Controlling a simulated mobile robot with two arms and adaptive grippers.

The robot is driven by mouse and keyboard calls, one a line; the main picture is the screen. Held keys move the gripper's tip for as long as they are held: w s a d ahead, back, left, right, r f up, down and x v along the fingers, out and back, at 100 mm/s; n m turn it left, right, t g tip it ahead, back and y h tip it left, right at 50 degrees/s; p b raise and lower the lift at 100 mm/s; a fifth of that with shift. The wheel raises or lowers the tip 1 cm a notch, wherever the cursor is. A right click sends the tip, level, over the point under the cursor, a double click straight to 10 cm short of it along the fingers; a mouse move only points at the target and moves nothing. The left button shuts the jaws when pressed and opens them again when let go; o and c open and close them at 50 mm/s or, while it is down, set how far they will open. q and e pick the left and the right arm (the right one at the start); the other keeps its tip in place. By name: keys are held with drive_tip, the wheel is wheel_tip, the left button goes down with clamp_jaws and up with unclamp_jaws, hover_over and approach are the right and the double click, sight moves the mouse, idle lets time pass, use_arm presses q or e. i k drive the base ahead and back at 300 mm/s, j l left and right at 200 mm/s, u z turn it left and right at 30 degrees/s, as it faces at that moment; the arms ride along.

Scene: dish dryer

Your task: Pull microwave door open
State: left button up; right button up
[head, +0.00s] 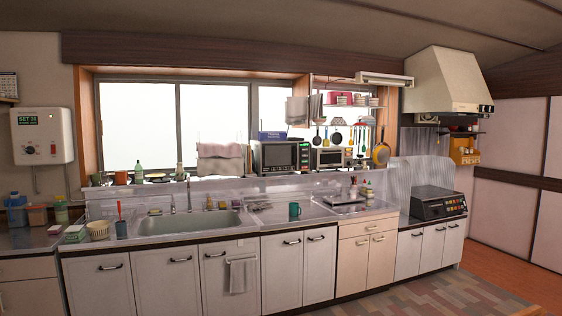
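The microwave (281,156) stands on the raised ledge below the window, near the middle of the head view. It has a dark front with a control panel at its right side. Its door looks closed. A smaller toaster oven (327,158) sits just to its right. Neither of my grippers shows in the head view, and the microwave is well away from me across the room.
A long counter with a sink (188,222) runs below the ledge. A teal mug (294,210) stands on the counter below the microwave. A patterned rug (440,295) covers the floor at the lower right.

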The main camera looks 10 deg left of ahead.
sight(282, 157)
drive_tip(key=i+z, duration=0.1)
drive_tip(key=i, duration=3.25)
